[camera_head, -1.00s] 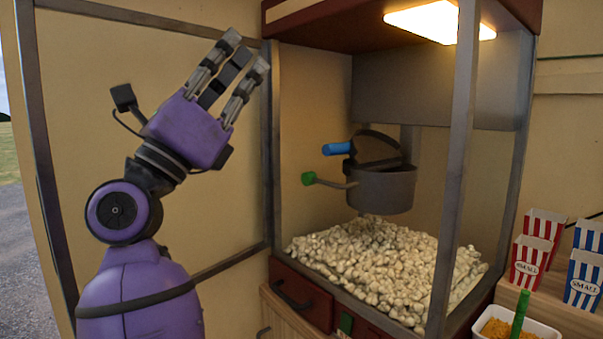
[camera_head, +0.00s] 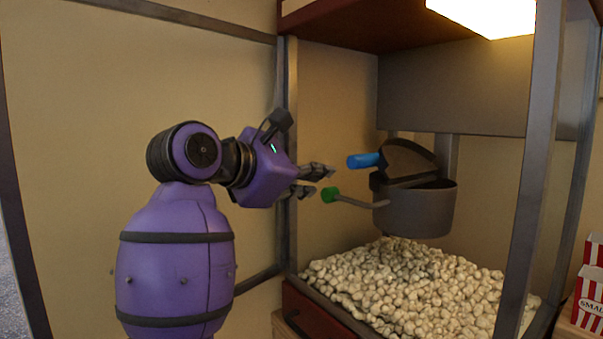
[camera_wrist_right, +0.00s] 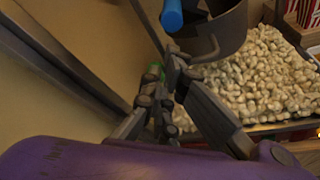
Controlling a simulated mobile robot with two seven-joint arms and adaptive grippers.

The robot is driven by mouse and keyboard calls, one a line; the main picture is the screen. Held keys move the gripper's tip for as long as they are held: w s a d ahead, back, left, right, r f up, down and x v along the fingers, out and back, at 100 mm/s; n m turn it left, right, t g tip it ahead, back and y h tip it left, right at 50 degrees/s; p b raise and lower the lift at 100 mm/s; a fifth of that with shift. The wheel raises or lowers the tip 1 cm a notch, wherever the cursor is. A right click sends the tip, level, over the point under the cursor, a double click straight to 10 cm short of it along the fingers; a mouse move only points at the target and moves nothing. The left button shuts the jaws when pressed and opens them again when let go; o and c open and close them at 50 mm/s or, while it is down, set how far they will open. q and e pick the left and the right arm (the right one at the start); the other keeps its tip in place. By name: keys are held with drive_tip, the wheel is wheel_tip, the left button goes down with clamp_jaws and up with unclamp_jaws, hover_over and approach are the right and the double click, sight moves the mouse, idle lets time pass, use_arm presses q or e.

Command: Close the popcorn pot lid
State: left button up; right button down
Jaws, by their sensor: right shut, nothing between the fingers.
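The grey popcorn pot (camera_head: 418,210) hangs inside the machine, above the popcorn. Its dark lid (camera_head: 408,160) stands tilted up, open, with a blue handle (camera_head: 363,160) pointing left. A green-knobbed lever (camera_head: 330,194) sticks out from the pot's left side. My right gripper (camera_head: 322,181) is shut and empty, left of the pot, with its fingers near the blue handle and green knob. In the right wrist view, the fingertips (camera_wrist_right: 178,62) appear just below the blue handle (camera_wrist_right: 172,15), with the pot (camera_wrist_right: 225,35) to the right. My left gripper is not in view.
Heaped popcorn (camera_head: 415,285) covers the machine floor. Grey frame posts stand left (camera_head: 287,150) and front right (camera_head: 535,165) of the opening. A lit lamp (camera_head: 490,12) is overhead. A striped red box (camera_head: 588,300) stands at the right edge.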

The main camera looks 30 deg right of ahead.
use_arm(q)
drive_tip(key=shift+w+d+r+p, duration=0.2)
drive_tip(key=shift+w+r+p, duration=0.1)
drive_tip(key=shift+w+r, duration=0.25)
use_arm(e)
drive_tip(key=x, duration=0.4)
drive_tip(key=shift+w+d, duration=0.1)
drive_tip(key=shift+d, duration=0.25)
